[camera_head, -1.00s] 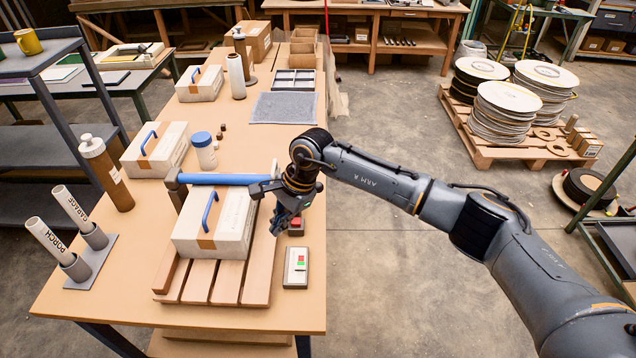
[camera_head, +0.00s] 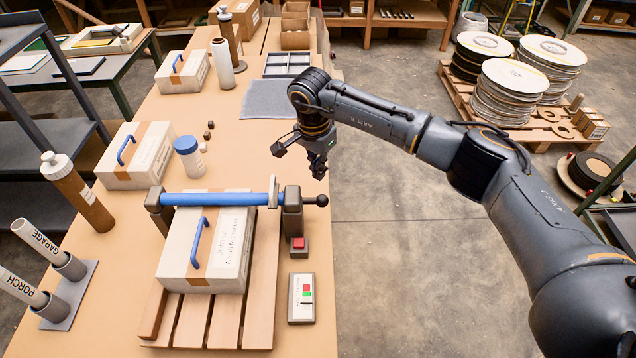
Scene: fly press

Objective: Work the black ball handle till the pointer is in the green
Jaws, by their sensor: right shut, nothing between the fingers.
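The black ball handle (camera_head: 322,200) sticks out to the right of the press's right grey post. The press's blue bar (camera_head: 215,199) runs between two grey posts over a white box (camera_head: 212,262) with a blue handle. My right gripper (camera_head: 319,176) is shut and empty. It hangs just above and behind the ball handle, apart from it. A small panel (camera_head: 301,312) at the box's right carries a red patch above a green patch (camera_head: 306,294). A thin dark mark, perhaps the pointer, shows below the green; it is too small to be sure. My left gripper is out of view.
A red button block (camera_head: 298,247) sits between the right post and the panel. The box stands on a slatted wooden pallet (camera_head: 225,322). A white jar (camera_head: 190,157) with a blue lid stands behind the bar.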

